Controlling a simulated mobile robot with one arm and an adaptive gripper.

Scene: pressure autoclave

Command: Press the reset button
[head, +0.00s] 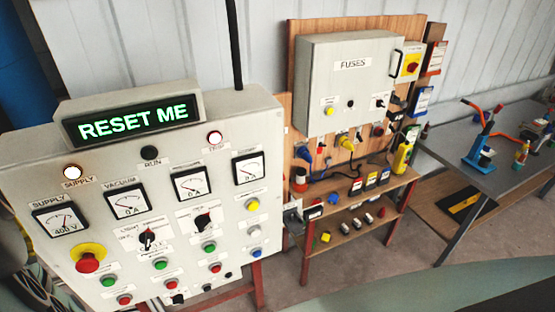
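A grey control panel (150,180) stands at the left, with a lit display (133,122) on top reading "RESET ME" in green. The panel carries a yellow button (253,205), a white button (254,231) and a blue button (256,253) in a column at its right side. Several green and red buttons and a red mushroom knob (88,262) on a yellow base sit lower left. The small labels beside the buttons are too small to read, so I cannot tell which is the reset button. My gripper is not in view.
The supply lamp (72,172) and the lamp at upper right (215,138) glow; the run lamp (150,153) is dark. A fuse box (345,80) hangs on a wooden board behind a cluttered shelf. A grey bench (470,170) stands at right. Some floor shows between them.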

